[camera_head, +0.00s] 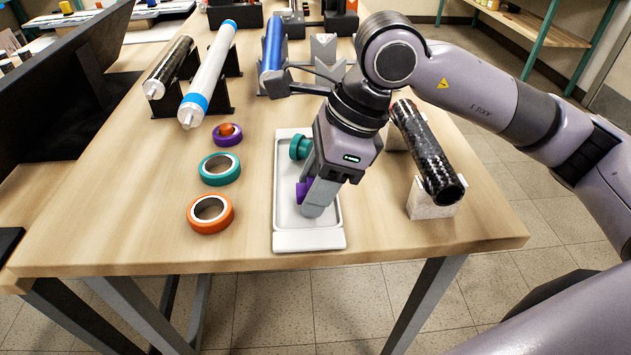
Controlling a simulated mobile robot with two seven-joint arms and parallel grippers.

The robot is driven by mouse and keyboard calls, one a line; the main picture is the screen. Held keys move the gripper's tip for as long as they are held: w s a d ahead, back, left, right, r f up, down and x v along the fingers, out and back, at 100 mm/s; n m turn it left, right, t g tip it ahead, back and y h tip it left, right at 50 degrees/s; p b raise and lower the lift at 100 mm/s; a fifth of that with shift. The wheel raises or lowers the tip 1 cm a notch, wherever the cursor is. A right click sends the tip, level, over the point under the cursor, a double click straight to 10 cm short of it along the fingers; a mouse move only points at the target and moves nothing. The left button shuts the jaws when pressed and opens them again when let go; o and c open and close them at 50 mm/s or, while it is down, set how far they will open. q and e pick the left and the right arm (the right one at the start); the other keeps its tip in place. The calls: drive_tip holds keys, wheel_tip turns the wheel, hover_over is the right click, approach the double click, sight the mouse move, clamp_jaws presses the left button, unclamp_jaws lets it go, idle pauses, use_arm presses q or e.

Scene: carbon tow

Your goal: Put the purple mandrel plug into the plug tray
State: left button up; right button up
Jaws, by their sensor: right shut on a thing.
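My right gripper (312,192) reaches down over the white plug tray (290,240) at the table's middle front. It is shut on the purple mandrel plug (302,190), which shows at the left of its fingers, within the tray's outline. I cannot tell whether the plug touches the tray floor. A teal plug (298,147) sits in the far part of the tray, partly hidden by the gripper. My left gripper is not in view.
Left of the tray are an orange ring (211,213), a teal ring (219,169) and a purple ring (227,134) with an orange plug in it. A black carbon tube (428,150) rests on blocks at right. White (210,75) and dark rollers stand on racks behind.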

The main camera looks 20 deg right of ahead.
drive_tip(key=o, duration=1)
drive_tip(key=shift+f, duration=0.1)
drive_tip(key=shift+o, duration=0.2)
drive_tip(key=shift+r+p, duration=0.3)
drive_tip(key=shift+r, duration=0.1)
drive_tip(key=p+v, duration=0.1)
drive_tip(key=v, duration=1)
drive_tip(key=shift+r, duration=0.25)
drive_tip(key=shift+d, duration=0.15)
